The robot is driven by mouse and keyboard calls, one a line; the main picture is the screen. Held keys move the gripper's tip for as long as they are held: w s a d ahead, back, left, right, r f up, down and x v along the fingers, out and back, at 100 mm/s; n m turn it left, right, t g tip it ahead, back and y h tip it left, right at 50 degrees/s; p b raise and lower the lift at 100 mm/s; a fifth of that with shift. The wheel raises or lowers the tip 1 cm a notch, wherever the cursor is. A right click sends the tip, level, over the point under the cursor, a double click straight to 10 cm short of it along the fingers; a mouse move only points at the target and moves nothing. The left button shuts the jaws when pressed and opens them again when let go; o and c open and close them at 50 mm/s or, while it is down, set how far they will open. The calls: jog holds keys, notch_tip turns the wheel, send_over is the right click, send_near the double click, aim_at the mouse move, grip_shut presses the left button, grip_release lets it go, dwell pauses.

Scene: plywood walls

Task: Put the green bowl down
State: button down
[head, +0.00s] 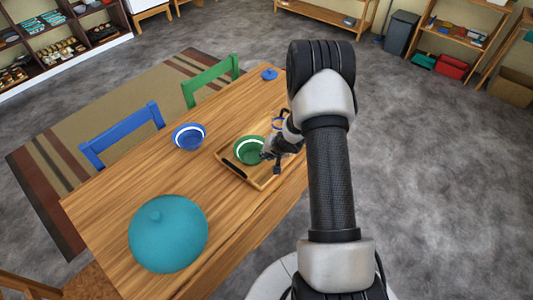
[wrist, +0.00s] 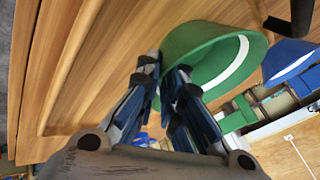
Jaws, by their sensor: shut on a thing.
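The green bowl (head: 248,151) has a white band inside and appears over the wooden tray (head: 231,167) on the table in the head view. My gripper (head: 268,154) is at the bowl's right side. In the wrist view my gripper (wrist: 167,68) has its two fingers closed on the rim of the green bowl (wrist: 205,45). The bowl is tilted in that picture, as is the whole wrist view. I cannot tell whether its base touches the tray. My arm hides the right part of the tray.
A blue bowl (head: 189,137) stands left of the tray. A large teal domed object (head: 168,233) sits at the table's near left. A small blue item (head: 269,74) lies at the far end. Blue (head: 122,133) and green (head: 211,79) chairs line the left edge. Bare wood surrounds the blue bowl.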

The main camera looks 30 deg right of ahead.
jog(key=shift+f, duration=0.15)
jog(key=c, duration=1.7)
grip_release()
jog(key=shift+r, duration=0.2)
jog(key=s+a+r+n+h+p, duration=0.1)
jog(key=s+r+p, duration=0.15)
jog(key=r, duration=0.85)
jog(key=s+a+r+n+h+p, duration=0.15)
jog(key=s+r, duration=0.25)
jog(key=r, duration=0.6)
jog(key=s+r+n+h+p, duration=0.1)
jog(key=s+r, duration=0.3)
jog(key=r, duration=0.7)
jog(key=s+a+r+n+y, duration=0.1)
jog(key=s+a+r, duration=0.2)
jog(key=s+a, duration=0.2)
jog(key=s+a+r+n+g+y, duration=0.1)
jog(key=s+a+r+n, duration=0.1)
jog(key=s+a, duration=0.4)
jog(key=s+a+r+n+g+y, duration=0.1)
jog(key=s+a, duration=0.4)
jog(key=s, duration=0.5)
jog(key=shift+s+a+r+n, duration=0.2)
jog(key=shift+r+n, duration=0.2)
jog(key=shift+r, duration=0.3)
jog(key=shift+s+a+r+n, duration=0.2)
jog(key=shift+r+n, duration=0.15)
jog(key=shift+r, duration=0.35)
